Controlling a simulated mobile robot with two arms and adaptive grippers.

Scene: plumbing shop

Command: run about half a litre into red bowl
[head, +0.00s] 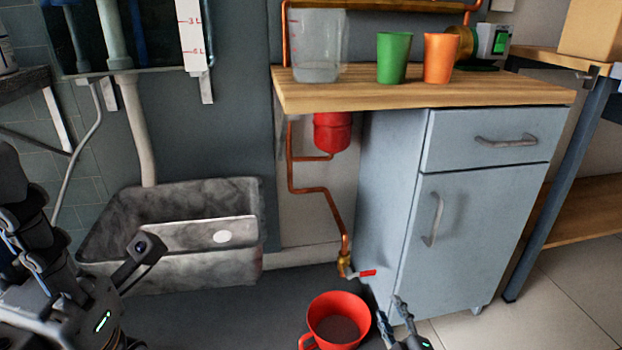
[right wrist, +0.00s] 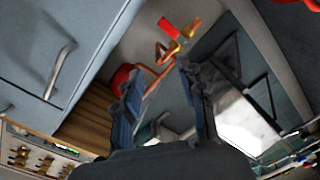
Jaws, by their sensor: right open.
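The red bowl (head: 312,322), a mug-like vessel with a side handle, stands upright on the dark floor below the tap; its inside looks darker low down, and I cannot tell if that is liquid. Its edge shows at the top right of the right wrist view (right wrist: 312,4). The brass tap (head: 344,262) has a red lever (head: 368,272) pointing right; no stream shows. The lever is also in the right wrist view (right wrist: 169,27). My right gripper (head: 391,306) is open and empty, right of the bowl, below the lever. My left gripper's body (head: 102,322) shows; its fingertips are hidden.
A copper pipe (head: 318,189) runs down to the tap from a red cylinder (head: 332,134). A grey cabinet (head: 480,220) stands right of the tap, a stone sink (head: 180,270) left. The wooden counter (head: 330,95) holds a clear jug (head: 317,45), a green cup (head: 393,58) and an orange cup (head: 439,58).

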